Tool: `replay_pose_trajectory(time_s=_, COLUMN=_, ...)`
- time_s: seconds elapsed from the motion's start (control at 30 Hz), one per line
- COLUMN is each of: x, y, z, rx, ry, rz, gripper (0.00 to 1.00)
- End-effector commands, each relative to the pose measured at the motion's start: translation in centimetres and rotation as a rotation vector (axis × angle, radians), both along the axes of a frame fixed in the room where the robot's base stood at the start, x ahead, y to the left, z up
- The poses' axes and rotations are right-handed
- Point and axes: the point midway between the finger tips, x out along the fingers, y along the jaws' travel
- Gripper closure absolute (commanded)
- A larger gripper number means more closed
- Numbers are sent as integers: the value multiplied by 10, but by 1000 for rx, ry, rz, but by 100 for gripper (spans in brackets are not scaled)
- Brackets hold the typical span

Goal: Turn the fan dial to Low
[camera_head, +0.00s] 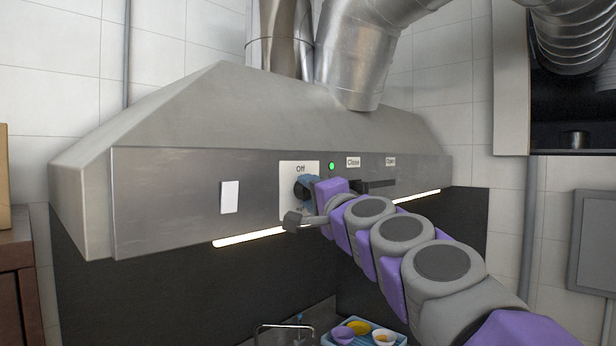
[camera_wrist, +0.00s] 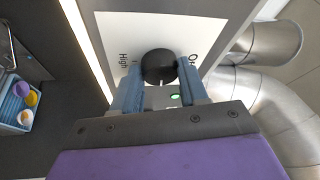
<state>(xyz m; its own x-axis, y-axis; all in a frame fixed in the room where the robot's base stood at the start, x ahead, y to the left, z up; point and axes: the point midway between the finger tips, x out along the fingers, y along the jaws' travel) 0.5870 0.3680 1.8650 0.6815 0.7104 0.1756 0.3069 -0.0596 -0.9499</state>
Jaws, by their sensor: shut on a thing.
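The fan dial (camera_wrist: 158,66) is a round black knob on a white label plate (camera_wrist: 130,32) in the wrist view. My gripper (camera_wrist: 160,82) has its two blue fingers on either side of the dial, shut on it. A short white mark on the dial points toward the green light side. "Off" is partly readable by one finger and "High" by the other; I cannot read "Low". In the head view my gripper (camera_head: 308,188) is at the plate (camera_head: 287,203) on the hood front, hiding most of the dial. "Off" shows above it.
The steel hood (camera_head: 165,190) has a lit green light (camera_head: 331,166) and "Close" (camera_head: 353,162) and "Open" labels right of the plate. A dark bar (camera_head: 378,184) sticks out beneath those labels. A light strip (camera_head: 250,237) runs below. A blue tray (camera_head: 366,331) with bowls is lower down.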

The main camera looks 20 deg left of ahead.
Motion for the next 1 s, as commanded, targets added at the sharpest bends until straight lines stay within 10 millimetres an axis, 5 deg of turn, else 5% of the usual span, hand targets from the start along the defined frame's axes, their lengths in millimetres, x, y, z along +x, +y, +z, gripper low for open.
replay_pose_trajectory(time_s=0.8, x=1, y=-2, z=-1, rx=44, ry=108, rz=-2, gripper=87)
replay_pose_trajectory(time_s=0.83, x=1, y=-2, z=-1, rx=44, ry=108, rz=-2, gripper=54)
replay_pose_trajectory(time_s=1.0, x=0, y=-1, z=-1, rx=43, ry=108, rz=-1, gripper=38)
